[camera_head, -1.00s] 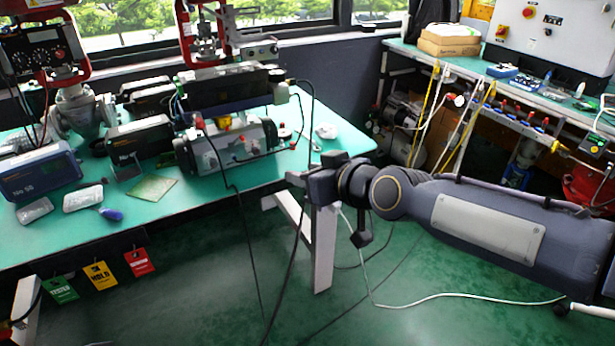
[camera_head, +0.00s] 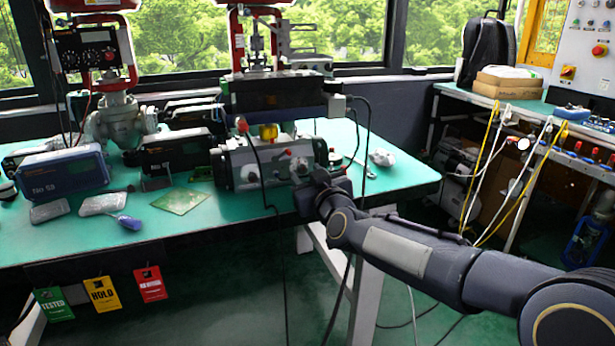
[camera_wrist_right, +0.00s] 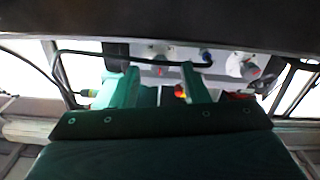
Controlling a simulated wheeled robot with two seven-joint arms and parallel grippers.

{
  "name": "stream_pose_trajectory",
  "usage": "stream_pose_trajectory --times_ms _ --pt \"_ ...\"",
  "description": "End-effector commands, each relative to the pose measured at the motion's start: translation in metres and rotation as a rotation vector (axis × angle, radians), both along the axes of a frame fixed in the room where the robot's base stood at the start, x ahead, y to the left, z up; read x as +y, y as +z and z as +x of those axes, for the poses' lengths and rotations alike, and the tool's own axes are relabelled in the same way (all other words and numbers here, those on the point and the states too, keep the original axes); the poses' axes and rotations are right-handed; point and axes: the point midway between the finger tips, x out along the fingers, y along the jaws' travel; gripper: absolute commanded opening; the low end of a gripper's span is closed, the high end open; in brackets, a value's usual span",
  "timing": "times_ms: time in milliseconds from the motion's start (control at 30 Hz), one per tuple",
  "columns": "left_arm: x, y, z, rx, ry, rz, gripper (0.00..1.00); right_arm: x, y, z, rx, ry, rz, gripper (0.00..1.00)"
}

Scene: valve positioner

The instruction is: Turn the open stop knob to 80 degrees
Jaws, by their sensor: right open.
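The valve actuator (camera_head: 232,170) is a grey cylinder body on the bench, below a dark box. Its front carries small pale knobs with red marks, one (camera_head: 298,168) close to my right gripper (camera_head: 312,184). I cannot tell which is the open stop knob. In the right wrist view, a white knob with a red mark (camera_wrist_right: 243,66) is right of the fingers, and another pale fitting (camera_wrist_right: 160,52) is beyond the gap between them. My right gripper (camera_wrist_right: 163,78) is open and empty, facing the actuator front. My left gripper is out of view.
A black cable (camera_head: 268,185) hangs across the actuator front. Tags (camera_head: 102,292) hang below the bench edge.

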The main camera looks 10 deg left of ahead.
Motion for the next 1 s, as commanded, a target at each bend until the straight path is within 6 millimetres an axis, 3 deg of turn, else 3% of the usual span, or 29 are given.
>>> stream_pose_trajectory --times_ms 433,733,1000 --pt "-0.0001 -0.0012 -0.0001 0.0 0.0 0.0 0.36 0.0069 0.0 0.0104 0.0 0.001 0.0 0.39" --pt "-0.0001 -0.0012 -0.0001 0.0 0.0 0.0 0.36 0.0067 -0.0001 0.0103 0.001 0.001 -0.001 0.0" --pt "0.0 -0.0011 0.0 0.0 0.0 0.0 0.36 0.0065 -0.0002 0.0103 0.014 0.001 0.018 0.0"
